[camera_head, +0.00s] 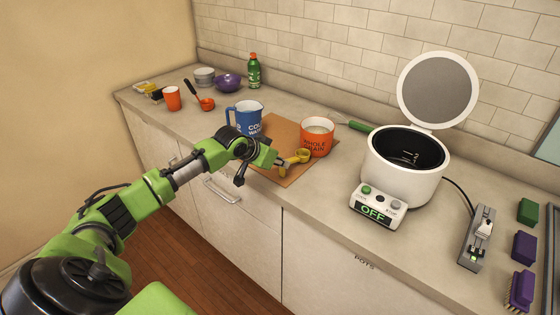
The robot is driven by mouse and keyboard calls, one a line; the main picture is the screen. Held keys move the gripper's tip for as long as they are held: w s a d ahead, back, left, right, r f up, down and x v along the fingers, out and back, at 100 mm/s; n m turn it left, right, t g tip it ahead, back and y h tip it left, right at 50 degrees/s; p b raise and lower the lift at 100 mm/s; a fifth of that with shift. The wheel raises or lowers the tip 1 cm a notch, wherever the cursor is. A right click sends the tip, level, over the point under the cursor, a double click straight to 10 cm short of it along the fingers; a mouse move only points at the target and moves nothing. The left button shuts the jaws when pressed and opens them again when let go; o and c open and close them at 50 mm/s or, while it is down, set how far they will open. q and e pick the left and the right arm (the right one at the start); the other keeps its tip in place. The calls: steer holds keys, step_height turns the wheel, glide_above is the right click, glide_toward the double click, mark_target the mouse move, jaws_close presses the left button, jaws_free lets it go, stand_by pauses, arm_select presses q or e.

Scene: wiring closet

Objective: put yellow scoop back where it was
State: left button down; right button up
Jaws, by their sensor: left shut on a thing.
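A yellow scoop (300,156) is at the tip of my left gripper (284,162), which is shut on it. It is over the brown board (283,180), just in front of the orange "WHOLE GRAIN" container (317,137). I cannot tell whether the scoop touches the board or the container. The container holds pale contents. A blue "COLD WATER" jug (247,118) stands behind my left gripper, partly hidden by my arm. My right gripper is not in view.
A white cooker (405,177) with its lid open stands right of the board; its control box reads OFF (375,210). A green handle (359,125) lies behind the container. An orange cup (172,98), a purple bowl (228,83) and a green bottle (254,72) stand far left. The front counter edge is clear.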

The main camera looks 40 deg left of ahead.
arm_select(q)
steer(key=shift+f, duration=0.1)
steer(key=c, duration=2)
jaws_free()
steer(key=shift+r, duration=0.2)
steer(key=shift+b+v, duration=1.1)
steer(key=shift+v, duration=4.85)
